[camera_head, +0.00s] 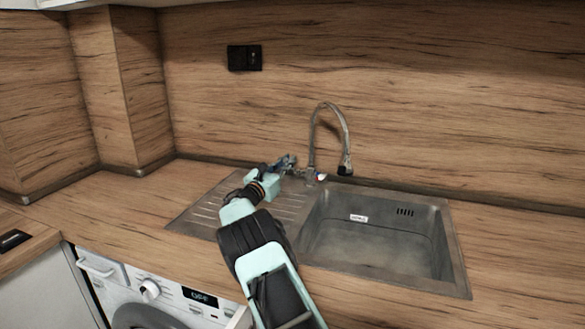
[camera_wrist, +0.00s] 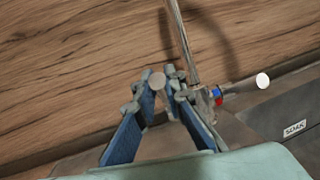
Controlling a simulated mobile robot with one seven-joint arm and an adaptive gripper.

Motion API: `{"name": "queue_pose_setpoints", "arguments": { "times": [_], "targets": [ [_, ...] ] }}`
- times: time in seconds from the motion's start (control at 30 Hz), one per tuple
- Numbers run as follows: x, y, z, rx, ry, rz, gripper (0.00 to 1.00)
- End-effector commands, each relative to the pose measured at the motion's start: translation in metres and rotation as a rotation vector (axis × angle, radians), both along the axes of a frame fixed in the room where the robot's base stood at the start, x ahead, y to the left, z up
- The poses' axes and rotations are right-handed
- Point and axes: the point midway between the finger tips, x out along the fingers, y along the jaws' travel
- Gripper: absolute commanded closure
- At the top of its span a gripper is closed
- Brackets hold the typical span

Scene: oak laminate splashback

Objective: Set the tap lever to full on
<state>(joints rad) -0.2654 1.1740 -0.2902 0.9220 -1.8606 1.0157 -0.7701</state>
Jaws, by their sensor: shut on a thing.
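The tap (camera_head: 314,150) has a tall curved metal spout and stands behind the sink. Its base, with a red and blue mark, shows in the wrist view (camera_wrist: 215,94). My gripper (camera_head: 289,161) is at the left side of the tap base. In the wrist view my gripper (camera_wrist: 161,82) has its blue fingers closed around the tap lever, whose round end (camera_wrist: 157,81) shows between the fingertips. The fingers hide most of the lever. No water shows below the spout.
The sink basin (camera_head: 380,245) is to the right, with its ribbed drainboard (camera_head: 205,212) under my arm. The wood splashback (camera_head: 420,90) rises close behind the tap. A black socket (camera_head: 244,58) is on it. A washing machine (camera_head: 150,295) stands below the counter.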

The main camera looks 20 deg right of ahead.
Motion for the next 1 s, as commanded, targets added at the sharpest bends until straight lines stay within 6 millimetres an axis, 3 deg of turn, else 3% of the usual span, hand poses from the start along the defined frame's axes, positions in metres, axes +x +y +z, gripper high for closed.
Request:
{"name": "queue_pose_setpoints", "arguments": {
  "times": [0.07,0.6,0.63,0.77,1.0],
  "targets": [
    [-0.0017,-0.0002,-0.0074,-0.016,-0.021,-0.001,1.00],
    [-0.0040,0.0016,-0.0046,-0.034,-0.051,0.000,1.00],
    [-0.0040,0.0016,-0.0046,-0.034,-0.051,0.000,0.87],
    [-0.0040,0.0016,-0.0046,-0.034,-0.051,0.000,0.72],
    [-0.0040,0.0015,-0.0046,-0.033,-0.052,-0.001,0.71]
  ]
}}
